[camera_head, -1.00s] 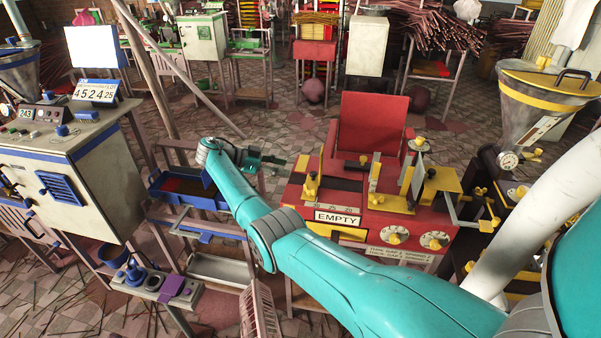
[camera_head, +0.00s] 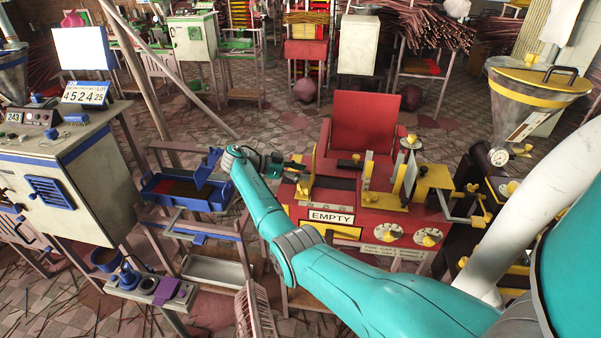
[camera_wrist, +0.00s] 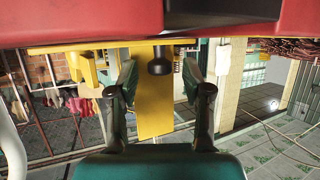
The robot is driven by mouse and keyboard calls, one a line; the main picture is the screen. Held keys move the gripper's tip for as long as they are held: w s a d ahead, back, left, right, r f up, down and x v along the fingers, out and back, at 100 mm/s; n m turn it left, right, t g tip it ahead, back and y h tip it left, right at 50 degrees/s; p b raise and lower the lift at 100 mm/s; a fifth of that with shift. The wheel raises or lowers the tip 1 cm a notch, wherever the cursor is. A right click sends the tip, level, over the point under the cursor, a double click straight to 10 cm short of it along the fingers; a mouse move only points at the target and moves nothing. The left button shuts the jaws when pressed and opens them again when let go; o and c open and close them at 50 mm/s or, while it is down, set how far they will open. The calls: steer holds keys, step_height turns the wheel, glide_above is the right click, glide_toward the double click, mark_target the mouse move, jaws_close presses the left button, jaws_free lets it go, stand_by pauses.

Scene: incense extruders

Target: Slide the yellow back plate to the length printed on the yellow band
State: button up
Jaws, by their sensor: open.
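The red machine (camera_head: 395,222) with yellow fittings stands right of centre in the head view. My gripper (camera_head: 296,166) is at the machine's left side, seen small, pointing right towards it. In the wrist view, my gripper (camera_wrist: 158,80) is open, with one dark finger on each side. A yellow plate (camera_wrist: 153,115) stands between the fingers in the picture, with a black round knob (camera_wrist: 160,62) near its upper part. I see no finger touching the knob or plate. Which yellow part is the back plate, and the length on the yellow band, I cannot tell.
A sign reading EMPTY (camera_head: 331,217) and dials (camera_head: 390,232) are on the machine's front. A blue tray (camera_head: 188,194) is left of my forearm. A hopper with a yellow lid (camera_head: 535,85) stands at the right. In the wrist view, a red surface (camera_wrist: 60,22) spans the top.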

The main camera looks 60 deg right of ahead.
jaws_close()
steer(key=shift+s+d, duration=0.1)
jaws_free()
steer(key=v, duration=1.2)
stand_by(0.5)
